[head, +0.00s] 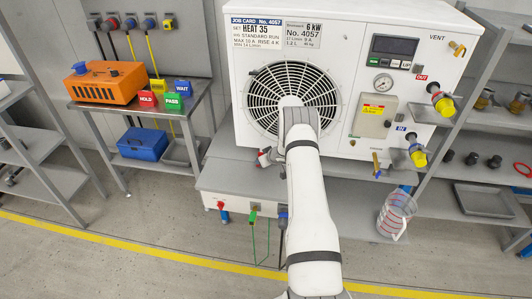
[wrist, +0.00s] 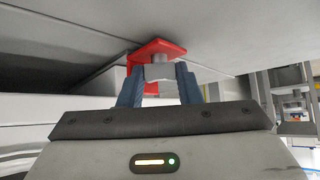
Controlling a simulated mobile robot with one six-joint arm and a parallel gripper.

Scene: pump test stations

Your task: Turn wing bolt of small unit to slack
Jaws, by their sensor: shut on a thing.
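In the wrist view my gripper (wrist: 159,84) has its two dark blue fingers on either side of a grey wing bolt (wrist: 159,71) and is shut on it. The bolt's shank meets a red clamp plate (wrist: 158,47), which lies against a pale surface above. The bolt's turn angle is hard to read. In the head view my white arm reaches to the lower front of a white unit (head: 345,85) with a round fan grille, and hides my gripper and the bolt. A small red part (head: 264,157) shows at this unit's lower left edge.
The unit stands on a grey bench (head: 232,176). A yellow valve (head: 418,156) and a measuring jug (head: 396,214) are at right. An orange box (head: 106,82) stands on a side table at left. The floor in front is clear.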

